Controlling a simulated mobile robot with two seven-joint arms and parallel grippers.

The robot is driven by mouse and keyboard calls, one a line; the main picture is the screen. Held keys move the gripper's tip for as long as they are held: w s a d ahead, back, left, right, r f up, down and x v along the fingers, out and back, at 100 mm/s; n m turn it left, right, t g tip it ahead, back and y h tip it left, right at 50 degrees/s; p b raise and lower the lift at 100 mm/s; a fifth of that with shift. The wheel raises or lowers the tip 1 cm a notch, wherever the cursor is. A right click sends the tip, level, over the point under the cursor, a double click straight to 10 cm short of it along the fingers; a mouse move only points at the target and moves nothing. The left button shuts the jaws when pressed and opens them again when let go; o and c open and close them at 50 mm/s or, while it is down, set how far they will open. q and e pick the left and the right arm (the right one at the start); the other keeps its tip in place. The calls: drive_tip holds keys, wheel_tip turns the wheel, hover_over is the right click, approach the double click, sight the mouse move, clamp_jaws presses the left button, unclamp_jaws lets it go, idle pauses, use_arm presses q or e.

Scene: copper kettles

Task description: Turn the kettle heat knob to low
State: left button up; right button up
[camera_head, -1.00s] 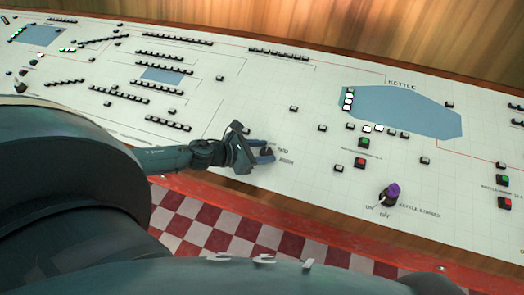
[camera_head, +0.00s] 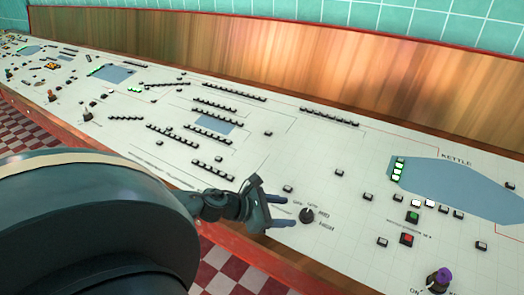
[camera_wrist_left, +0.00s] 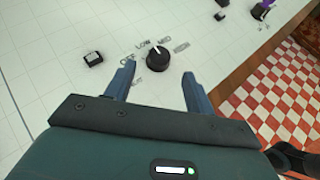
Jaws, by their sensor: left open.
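The heat knob (camera_head: 307,216) is a round black dial on the white panel, with OFF, LOW, MID and HIGH labels around it. In the left wrist view the knob (camera_wrist_left: 158,59) shows a white pointer mark at its top, toward the LOW and MID labels; I cannot tell exactly which. My left gripper (camera_head: 287,210) is open and empty, its two blue fingers pointing at the knob. In the left wrist view the left gripper (camera_wrist_left: 158,71) has the knob centred just beyond the gap between its fingertips, seemingly not touched. My right gripper is not in view.
The white panel (camera_head: 330,245) carries rows of small black buttons. A blue kettle diagram (camera_head: 460,185) with lit green lamps lies to the right. A purple-tipped switch (camera_head: 440,277) and green and red buttons stand near it. A wooden backboard (camera_head: 250,60) rises behind.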

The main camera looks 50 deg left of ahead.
use_arm(q)
drive_tip(key=v, duration=0.6)
drive_tip(key=shift+p, duration=0.45)
drive_tip(key=shift+s+a+r, duration=0.1)
drive_tip(key=shift+s, duration=0.05)
